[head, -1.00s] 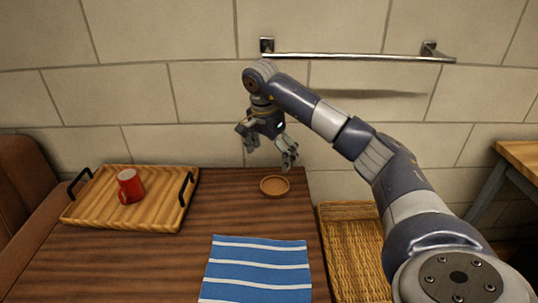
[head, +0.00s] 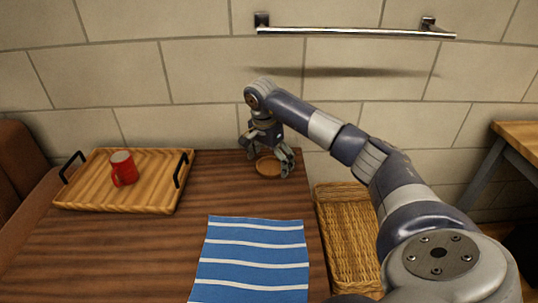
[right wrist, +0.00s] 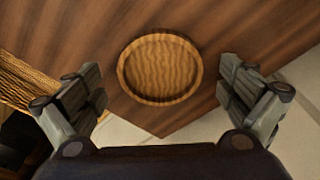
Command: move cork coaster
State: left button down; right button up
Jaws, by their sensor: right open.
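The round cork coaster (head: 268,168) lies flat near the far right corner of the dark wooden table. It has a raised rim and shows whole in the right wrist view (right wrist: 160,67). My right gripper (head: 270,163) is right over the coaster, pointing down, with its fingers partly in front of it. In the right wrist view the open fingers (right wrist: 165,92) stand to either side of the coaster, apart from it, with nothing between them held. My left gripper is not in view.
A wooden tray (head: 80,196) with black handles holds a red mug (head: 123,168) at the left. A blue striped cloth (head: 250,262) lies at the table's front. A wicker basket (head: 347,240) stands beyond the right edge. A towel bar (head: 355,32) is on the wall behind.

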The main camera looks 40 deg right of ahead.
jog(key=shift+f, duration=0.2)
jog(key=c, duration=0.9)
jog(key=shift+s+a+r, duration=0.1)
jog(key=shift+s+r, duration=0.05)
jog(key=shift+s, duration=0.05)
jog(key=c, duration=1.2)
grip_shut()
